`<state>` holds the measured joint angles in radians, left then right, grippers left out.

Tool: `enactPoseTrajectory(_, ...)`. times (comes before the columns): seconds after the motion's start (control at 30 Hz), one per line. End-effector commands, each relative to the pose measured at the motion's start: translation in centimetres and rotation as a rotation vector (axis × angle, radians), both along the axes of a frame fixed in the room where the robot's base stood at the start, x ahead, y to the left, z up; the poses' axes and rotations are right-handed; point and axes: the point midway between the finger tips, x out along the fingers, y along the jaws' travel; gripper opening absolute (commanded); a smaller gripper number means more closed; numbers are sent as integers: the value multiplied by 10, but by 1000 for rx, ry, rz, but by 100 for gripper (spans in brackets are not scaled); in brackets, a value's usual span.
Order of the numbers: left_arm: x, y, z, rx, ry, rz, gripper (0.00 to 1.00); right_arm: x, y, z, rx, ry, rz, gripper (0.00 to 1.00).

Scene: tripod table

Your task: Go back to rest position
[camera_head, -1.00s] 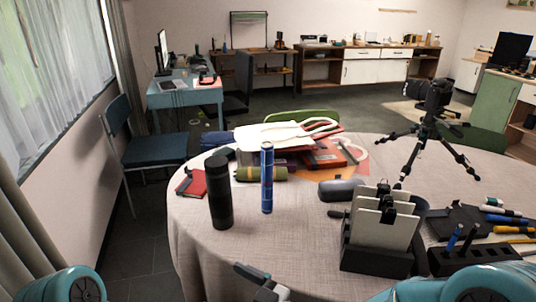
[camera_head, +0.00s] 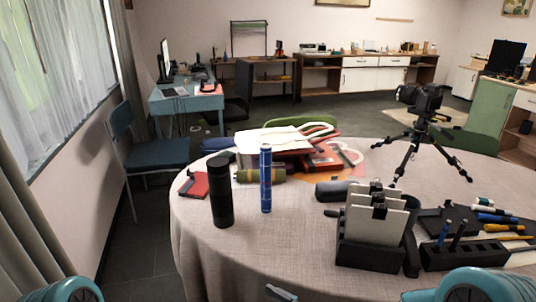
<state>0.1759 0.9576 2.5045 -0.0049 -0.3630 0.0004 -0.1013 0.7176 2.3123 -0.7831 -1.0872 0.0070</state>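A small part of a gripper (camera_head: 281,293), which looks like my right one, shows at the bottom edge in the head view, in front of the round table (camera_head: 310,248). Only a fingertip piece is visible, so its opening is hidden. My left gripper is out of the picture. A black camera (camera_head: 420,98) on a tripod (camera_head: 414,150) stands upright at the table's far right. A black cylinder (camera_head: 221,195) and a blue tube (camera_head: 266,180) stand upright side by side on the left half.
A black file holder (camera_head: 370,255) with pale cards and a pen block (camera_head: 470,257) stand at the right front. Bags and books (camera_head: 275,142) are piled at the back. A red notebook (camera_head: 195,185) lies left. The table's front middle is clear. A blue chair (camera_head: 155,153) stands left.

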Motion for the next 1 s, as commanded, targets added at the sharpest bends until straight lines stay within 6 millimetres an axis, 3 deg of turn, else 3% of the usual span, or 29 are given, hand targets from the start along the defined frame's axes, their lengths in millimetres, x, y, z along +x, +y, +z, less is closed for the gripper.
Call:
enactPoseTrajectory(0.17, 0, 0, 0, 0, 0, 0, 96, -2, -38, -63, -50, 207, -133, 100)
enactPoseTrajectory(0.27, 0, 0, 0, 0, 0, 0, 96, -14, -63, -109, -94, 374, -224, 100)
enactPoseTrajectory(0.4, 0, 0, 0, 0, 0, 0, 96, -55, -101, -179, -173, 681, -362, 100)
enactPoseTrajectory(0.5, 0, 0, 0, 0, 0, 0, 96, -95, -119, -216, -225, 898, -437, 100)
enactPoseTrajectory(0.6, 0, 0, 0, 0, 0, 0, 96, -136, -129, -238, -273, 1097, -488, 100)
enactPoseTrajectory(0.77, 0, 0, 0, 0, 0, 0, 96, -199, -135, -250, -345, 1410, -532, 100)
enactPoseTrajectory(0.8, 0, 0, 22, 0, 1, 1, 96, -198, -135, -228, -345, 1403, -527, 100)
enactPoseTrajectory(1.0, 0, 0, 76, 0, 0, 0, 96, -196, -135, -174, -344, 1396, -526, 100)
